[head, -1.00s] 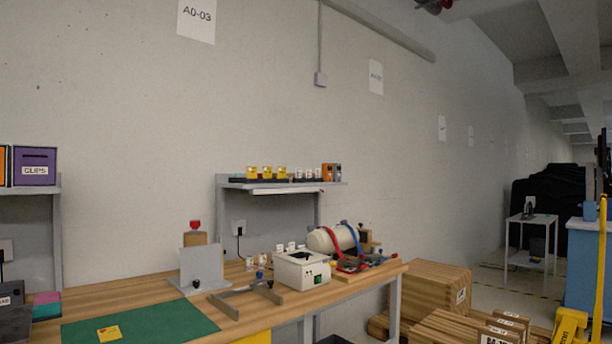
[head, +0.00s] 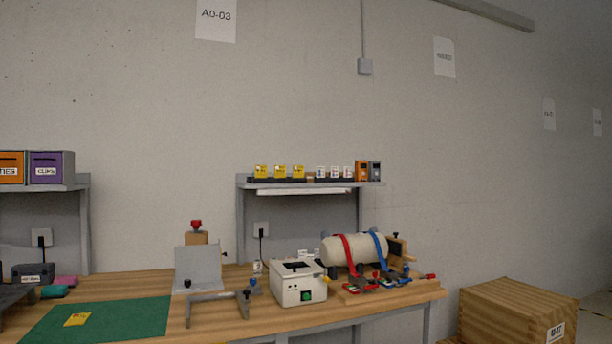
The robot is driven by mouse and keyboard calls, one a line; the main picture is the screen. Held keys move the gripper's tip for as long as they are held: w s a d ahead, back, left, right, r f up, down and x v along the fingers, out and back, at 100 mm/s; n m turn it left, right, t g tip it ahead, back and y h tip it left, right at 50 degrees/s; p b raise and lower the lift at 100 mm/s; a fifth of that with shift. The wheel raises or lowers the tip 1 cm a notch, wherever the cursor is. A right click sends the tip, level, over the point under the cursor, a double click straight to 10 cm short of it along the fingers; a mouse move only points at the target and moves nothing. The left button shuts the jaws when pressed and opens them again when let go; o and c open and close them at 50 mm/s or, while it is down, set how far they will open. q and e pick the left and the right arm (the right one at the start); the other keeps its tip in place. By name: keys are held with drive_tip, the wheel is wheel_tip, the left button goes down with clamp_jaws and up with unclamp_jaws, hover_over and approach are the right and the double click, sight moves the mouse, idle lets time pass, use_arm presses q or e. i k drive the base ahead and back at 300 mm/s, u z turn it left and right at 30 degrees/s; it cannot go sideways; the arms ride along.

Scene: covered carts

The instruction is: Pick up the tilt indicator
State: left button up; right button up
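No label I can read says tilt indicator, so I cannot tell for sure which thing it is. Small yellow pieces (head: 280,171) stand in a row on the grey shelf (head: 225,240) above the bench, with small white pieces (head: 334,172) to their right. A flat yellow piece (head: 77,320) lies on the green mat (head: 120,318) at the front left of the bench. Neither of my grippers is in view.
On the wooden bench (head: 232,329) stand a grey angled plate (head: 198,266), a white box with a green button (head: 299,286) and a cream cylinder under red and blue straps (head: 340,250). Orange and purple bins (head: 50,167) sit at left. A wooden crate (head: 515,310) stands at right.

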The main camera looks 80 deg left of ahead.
sight(280, 171)
drive_tip(key=u, duration=0.9)
drive_tip(key=i, duration=1.15)
drive_tip(key=u, duration=1.2)
